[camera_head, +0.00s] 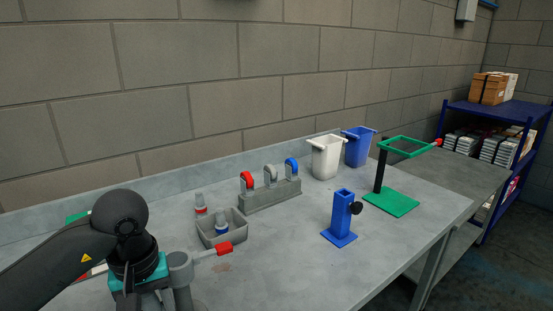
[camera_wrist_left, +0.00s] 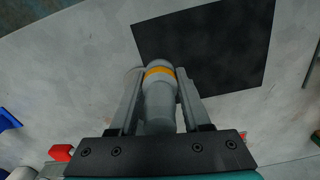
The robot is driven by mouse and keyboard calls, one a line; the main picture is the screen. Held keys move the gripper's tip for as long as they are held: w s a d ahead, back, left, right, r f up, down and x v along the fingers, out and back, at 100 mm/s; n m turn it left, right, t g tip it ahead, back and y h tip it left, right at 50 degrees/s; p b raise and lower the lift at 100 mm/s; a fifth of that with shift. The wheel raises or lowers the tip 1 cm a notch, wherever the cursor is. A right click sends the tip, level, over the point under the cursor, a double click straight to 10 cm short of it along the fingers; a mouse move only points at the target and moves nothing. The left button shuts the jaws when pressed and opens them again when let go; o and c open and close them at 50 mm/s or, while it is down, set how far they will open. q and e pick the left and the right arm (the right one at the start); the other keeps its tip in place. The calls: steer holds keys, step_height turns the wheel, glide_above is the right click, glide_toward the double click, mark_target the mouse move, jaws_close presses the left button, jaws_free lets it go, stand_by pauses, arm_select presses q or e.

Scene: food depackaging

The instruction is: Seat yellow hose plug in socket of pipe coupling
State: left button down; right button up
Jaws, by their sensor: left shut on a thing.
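The yellow hose plug (camera_wrist_left: 159,73) is a grey stepped piece with a yellow band. It shows in the left wrist view, between the fingers of my left gripper (camera_wrist_left: 161,103), which is shut on its body. In the head view my left gripper (camera_head: 138,292) is at the bottom left, and my own arm hides its fingers and the plug. A grey pipe-like piece (camera_head: 181,272) with a red-tipped lever (camera_head: 224,248) stands right beside the gripper. It may be the pipe coupling, but its socket cannot be made out. My right gripper is not in view.
A blue stand (camera_head: 341,215) and green stand (camera_head: 393,203) are right. A black mat (camera_wrist_left: 215,48) lies below.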

arm_select(q)
steer(key=s+d+r+m, duration=0.2)
steer(key=d+r+m, duration=0.35)
steer(key=d, duration=0.25)
step_height(320, 180, down, 8)
steer(key=b, duration=0.7)
steer(key=shift+m, duration=0.35)
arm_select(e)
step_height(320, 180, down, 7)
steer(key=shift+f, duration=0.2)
arm_select(q)
steer(key=shift+r, duration=0.1)
